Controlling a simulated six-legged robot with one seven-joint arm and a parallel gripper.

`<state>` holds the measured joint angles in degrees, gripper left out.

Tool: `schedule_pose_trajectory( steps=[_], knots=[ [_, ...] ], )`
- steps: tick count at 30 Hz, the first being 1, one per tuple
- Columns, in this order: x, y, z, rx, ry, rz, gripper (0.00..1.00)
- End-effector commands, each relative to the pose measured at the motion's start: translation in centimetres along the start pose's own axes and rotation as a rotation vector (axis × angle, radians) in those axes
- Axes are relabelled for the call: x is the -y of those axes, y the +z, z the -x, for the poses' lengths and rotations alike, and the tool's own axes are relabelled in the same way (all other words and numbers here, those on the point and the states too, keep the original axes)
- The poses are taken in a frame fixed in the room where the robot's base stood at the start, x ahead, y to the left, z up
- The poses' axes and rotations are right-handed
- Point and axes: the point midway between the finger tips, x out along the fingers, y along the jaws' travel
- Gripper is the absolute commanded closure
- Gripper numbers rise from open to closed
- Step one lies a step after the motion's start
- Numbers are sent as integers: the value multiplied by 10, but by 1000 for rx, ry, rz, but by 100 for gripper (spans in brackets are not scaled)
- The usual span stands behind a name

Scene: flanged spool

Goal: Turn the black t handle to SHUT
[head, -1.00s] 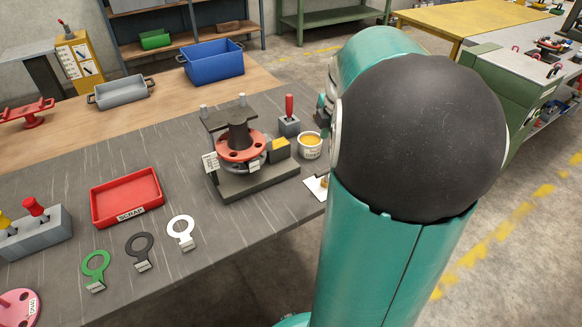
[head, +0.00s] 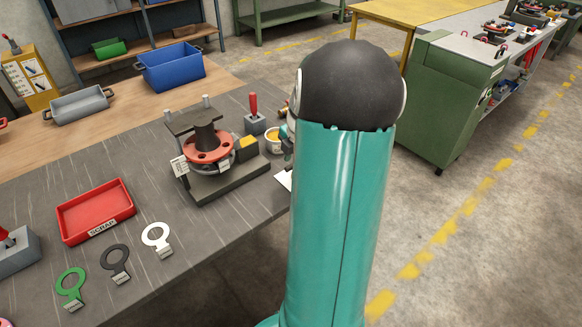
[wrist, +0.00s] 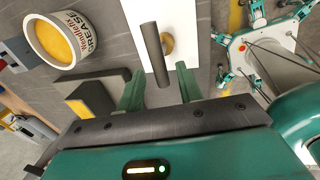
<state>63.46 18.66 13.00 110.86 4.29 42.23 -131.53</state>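The black T handle (wrist: 157,58) shows in the wrist view as a dark bar on a brass hub (wrist: 167,43), over a white plate (wrist: 185,22). My gripper (wrist: 159,86) is open, with its two green fingers apart. The near end of the bar lies between the fingertips in the picture, with a gap on each side; I cannot tell the depth between them. In the head view the white plate's edge (head: 284,179) shows at the bench edge, and my arm hides the handle. No SHUT marking is legible.
A grease tub (wrist: 63,40) and a block with a yellow top (wrist: 90,98) stand left of the plate in the wrist view. In the head view, the flanged spool (head: 207,142) stands on its base left of my arm. A red-handled tool (head: 254,108) stands behind.

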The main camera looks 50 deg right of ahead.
Motion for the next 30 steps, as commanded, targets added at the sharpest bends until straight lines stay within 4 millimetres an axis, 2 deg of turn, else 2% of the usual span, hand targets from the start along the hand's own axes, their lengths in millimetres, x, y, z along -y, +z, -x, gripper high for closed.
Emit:
schedule_pose_trajectory(
  steps=[3,6,16,17,22,30],
  knots=[
    [0,-2,-19,-2,-2,2,64],
    [0,-3,-28,-1,-1,3,64],
    [0,-4,-33,0,0,3,64],
    [0,-4,-33,0,0,3,66],
    [0,-4,-33,0,0,3,99],
    [-1,-4,-33,2,1,-6,100]
  ],
)
